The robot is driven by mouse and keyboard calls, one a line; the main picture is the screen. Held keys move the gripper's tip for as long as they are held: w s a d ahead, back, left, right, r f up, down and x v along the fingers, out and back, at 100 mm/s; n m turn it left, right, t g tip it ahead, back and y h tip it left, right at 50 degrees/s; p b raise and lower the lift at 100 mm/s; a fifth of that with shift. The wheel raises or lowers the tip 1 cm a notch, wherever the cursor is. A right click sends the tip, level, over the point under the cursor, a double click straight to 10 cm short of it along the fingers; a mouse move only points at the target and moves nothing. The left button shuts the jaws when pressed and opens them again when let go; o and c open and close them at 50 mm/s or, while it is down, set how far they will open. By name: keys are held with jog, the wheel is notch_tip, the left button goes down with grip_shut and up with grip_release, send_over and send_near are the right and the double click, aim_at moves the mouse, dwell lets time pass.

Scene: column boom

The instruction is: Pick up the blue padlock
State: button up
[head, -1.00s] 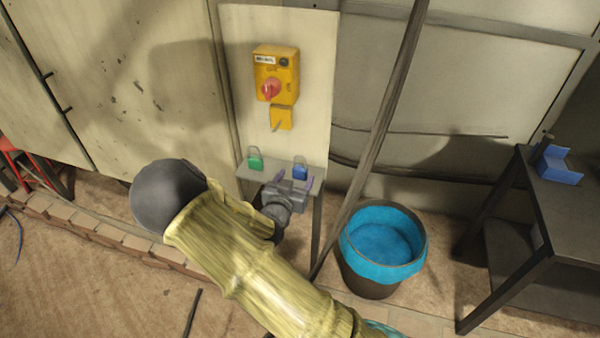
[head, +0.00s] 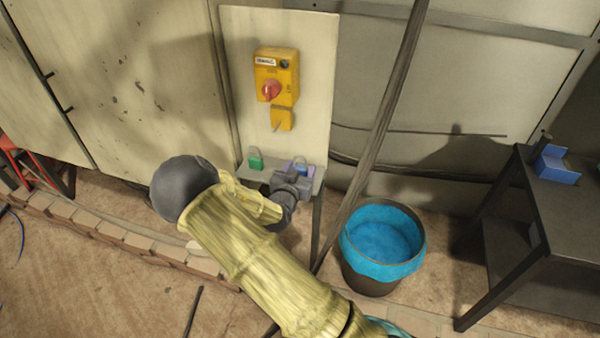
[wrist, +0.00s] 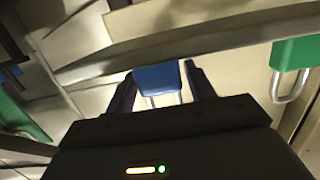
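The blue padlock (wrist: 158,78) is in the middle of the wrist view, its shackle toward my gripper. My gripper (wrist: 162,84) is open, with one dark finger on each side of the padlock. A gap shows at the right finger; the left finger is very near the padlock's left edge, and I cannot tell if it touches. In the head view my gripper (head: 300,169) is at the right end of the small grey shelf (head: 262,176), and its fingers mostly hide the blue padlock.
A green padlock (head: 255,161) stands on the shelf's left part; it also shows in the wrist view (wrist: 297,54). A yellow switch box (head: 276,77) with a red knob is on the panel above. A slanted pole (head: 375,135) and a blue-lined bin (head: 383,248) stand to the right.

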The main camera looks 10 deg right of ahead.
aim_at(300, 157)
jog(key=c, duration=0.7)
jog(key=shift+c, duration=0.4)
jog(key=shift+s+a+r+b, duration=0.15)
jog(key=shift+r+b, duration=0.15)
jog(key=shift+r, duration=0.05)
notch_tip(300, 157, up, 6)
jog(key=shift+r, duration=0.25)
jog(key=f+b+v, duration=0.2)
jog(key=f+v, duration=0.1)
jog(key=v, duration=1.6)
jog(key=shift+s+a, duration=0.25)
jog(key=shift+s, duration=0.15)
jog(key=shift+f, duration=0.1)
